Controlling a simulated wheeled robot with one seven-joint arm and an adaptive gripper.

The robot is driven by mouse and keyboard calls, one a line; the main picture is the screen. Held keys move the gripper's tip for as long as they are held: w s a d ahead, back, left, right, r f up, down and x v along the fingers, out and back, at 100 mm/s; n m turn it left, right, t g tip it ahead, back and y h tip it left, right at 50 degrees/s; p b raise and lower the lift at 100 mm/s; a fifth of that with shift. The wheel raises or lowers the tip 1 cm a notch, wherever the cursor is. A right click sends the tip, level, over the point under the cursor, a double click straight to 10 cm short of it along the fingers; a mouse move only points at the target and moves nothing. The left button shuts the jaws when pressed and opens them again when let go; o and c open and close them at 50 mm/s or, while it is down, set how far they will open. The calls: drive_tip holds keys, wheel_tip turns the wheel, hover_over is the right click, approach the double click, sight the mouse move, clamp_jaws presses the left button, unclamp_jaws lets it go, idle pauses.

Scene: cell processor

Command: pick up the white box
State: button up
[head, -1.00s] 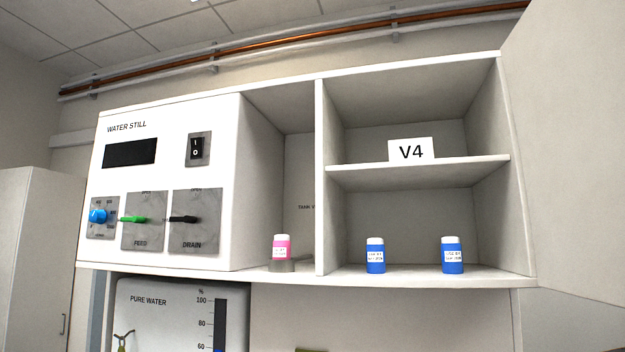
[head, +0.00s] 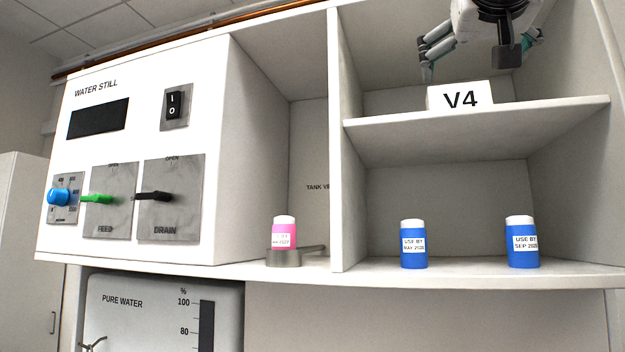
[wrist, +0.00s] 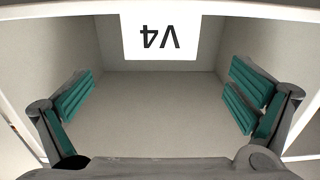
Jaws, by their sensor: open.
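The white box (head: 460,97), labelled V4, stands near the front edge of the upper right shelf (head: 480,130). In the wrist view the white box (wrist: 160,36) shows upside down at the top middle, its label facing me. My gripper (head: 480,58) is at the top right of the head view, higher in the picture than the box and partly cut off by the frame. In the wrist view my gripper (wrist: 162,98) has its teal-padded fingers wide apart with nothing between them. The box lies beyond the fingers in that view, apart from them.
Two blue bottles (head: 413,245) (head: 522,243) stand in the compartment below. A pink bottle (head: 284,235) stands left of the divider (head: 336,150). The water still panel (head: 140,150) is at the left. The upper compartment's side walls and divider bound the room around the box.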

sight(459, 91)
drive_tip(key=x, duration=0.2)
drive_tip(key=p+x, duration=0.1)
drive_tip(key=x, duration=0.2)
drive_tip(key=p+x, duration=0.1)
drive_tip(key=x, duration=0.2)
drive_tip(key=shift+d+r, duration=0.15)
drive_tip(key=shift+r, duration=0.15)
drive_tip(key=p+x, duration=0.2)
drive_tip(key=x, duration=0.2)
drive_tip(key=shift+w, duration=0.15)
drive_tip(key=shift+w+d, duration=0.2)
drive_tip(key=shift+w, duration=0.3)
drive_tip(key=c, duration=1)
